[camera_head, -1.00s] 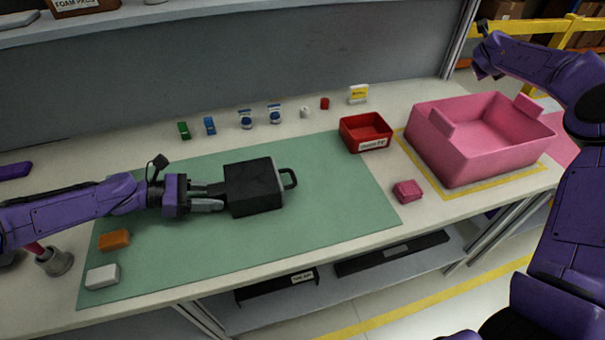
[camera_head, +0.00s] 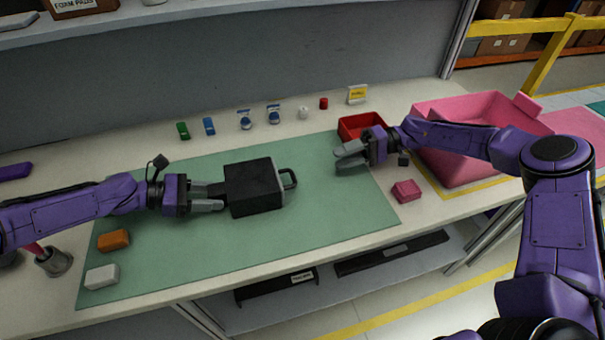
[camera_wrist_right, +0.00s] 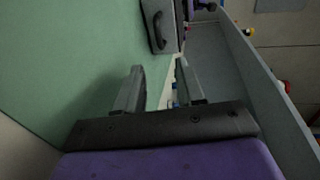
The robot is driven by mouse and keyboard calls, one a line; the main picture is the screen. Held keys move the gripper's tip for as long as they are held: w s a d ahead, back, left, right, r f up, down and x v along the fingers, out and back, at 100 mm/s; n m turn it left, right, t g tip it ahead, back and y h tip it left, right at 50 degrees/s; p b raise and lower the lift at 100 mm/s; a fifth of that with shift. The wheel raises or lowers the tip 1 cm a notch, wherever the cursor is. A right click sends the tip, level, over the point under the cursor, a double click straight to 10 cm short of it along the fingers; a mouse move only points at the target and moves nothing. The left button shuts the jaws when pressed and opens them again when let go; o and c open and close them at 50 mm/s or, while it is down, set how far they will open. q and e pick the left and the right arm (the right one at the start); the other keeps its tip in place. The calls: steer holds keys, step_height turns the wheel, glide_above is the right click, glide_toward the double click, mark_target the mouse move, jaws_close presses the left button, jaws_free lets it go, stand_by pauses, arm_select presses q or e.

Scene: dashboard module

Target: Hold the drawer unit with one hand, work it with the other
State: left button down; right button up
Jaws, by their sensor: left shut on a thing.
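The drawer unit (camera_head: 252,187) is a black box on the green mat, with a grey front and a dark loop handle (camera_head: 290,178) on its right side. My left gripper (camera_head: 222,196) is shut on the left side of the drawer unit. My right gripper (camera_head: 338,158) is open and empty above the mat's right part, to the right of the handle and apart from it. In the right wrist view the drawer unit (camera_wrist_right: 176,22) and its handle (camera_wrist_right: 159,30) show at the top, beyond the two spread fingers (camera_wrist_right: 160,92).
A red bin (camera_head: 352,128) and a pink crate (camera_head: 475,172) stand at the right, partly hidden by my right arm. A pink block (camera_head: 406,190) lies near the mat's right edge. Orange (camera_head: 114,240) and white (camera_head: 102,276) blocks lie front left. Several small items line the back.

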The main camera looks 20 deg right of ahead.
steer(key=shift+s+a+f+g, duration=0.2)
steer(key=shift+s+a+g, duration=0.05)
steer(key=shift+a+g, duration=0.1)
steer(key=x, duration=1.1)
steer(key=shift+w+a, duration=0.15)
steer(key=shift+a, duration=0.05)
jaws_close()
stand_by(0.5)
